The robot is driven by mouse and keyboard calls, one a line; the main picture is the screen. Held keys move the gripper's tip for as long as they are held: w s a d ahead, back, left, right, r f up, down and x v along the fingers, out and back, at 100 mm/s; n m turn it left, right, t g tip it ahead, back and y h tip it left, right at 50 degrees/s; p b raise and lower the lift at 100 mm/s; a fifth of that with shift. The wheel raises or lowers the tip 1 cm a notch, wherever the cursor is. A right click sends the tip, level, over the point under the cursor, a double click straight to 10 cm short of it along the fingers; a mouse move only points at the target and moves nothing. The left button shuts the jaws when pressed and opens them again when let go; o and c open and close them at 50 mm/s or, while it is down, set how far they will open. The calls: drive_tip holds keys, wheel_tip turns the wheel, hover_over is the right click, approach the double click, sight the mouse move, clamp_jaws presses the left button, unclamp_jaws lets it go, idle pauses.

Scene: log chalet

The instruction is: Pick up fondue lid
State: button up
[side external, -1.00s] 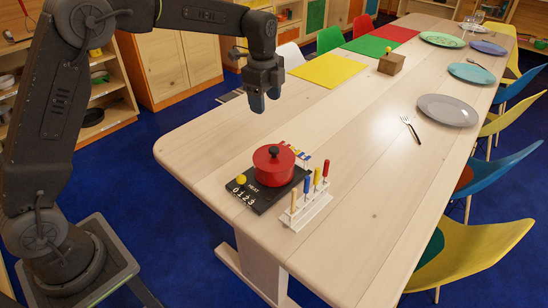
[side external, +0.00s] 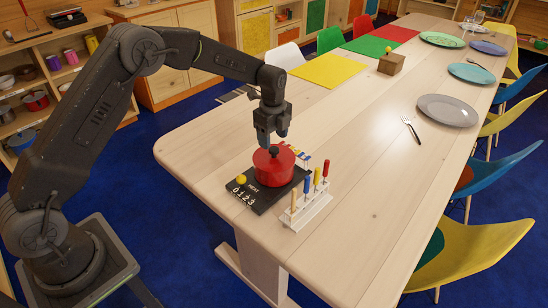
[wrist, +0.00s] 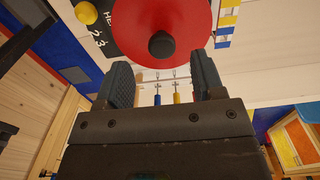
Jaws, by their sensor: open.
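The red fondue lid (side external: 272,155) with its dark knob (side external: 273,151) sits on the red pot (side external: 273,172), on a black board near the table's front left. In the wrist view the lid (wrist: 165,22) fills the top, its knob (wrist: 161,45) a little beyond my fingertips. My gripper (side external: 273,139) hangs just above and behind the lid in the side view. In the wrist view its fingers (wrist: 163,82) are apart with nothing between them, apart from forks showing in the background. I cannot tell the exact height gap to the knob.
The black board (side external: 255,199) carries a yellow ball-shaped knob (side external: 241,179) and printed numbers. A white rack (side external: 307,212) with several colour-handled forks stands close on the right. A grey plate (side external: 448,110) and a fork lie farther off; the middle of the table is clear.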

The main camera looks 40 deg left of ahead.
sight(274, 149)
wheel_tip(274, 149, down, 5)
drive_tip(key=shift+w+d+r, duration=0.1)
drive_tip(key=c, duration=1)
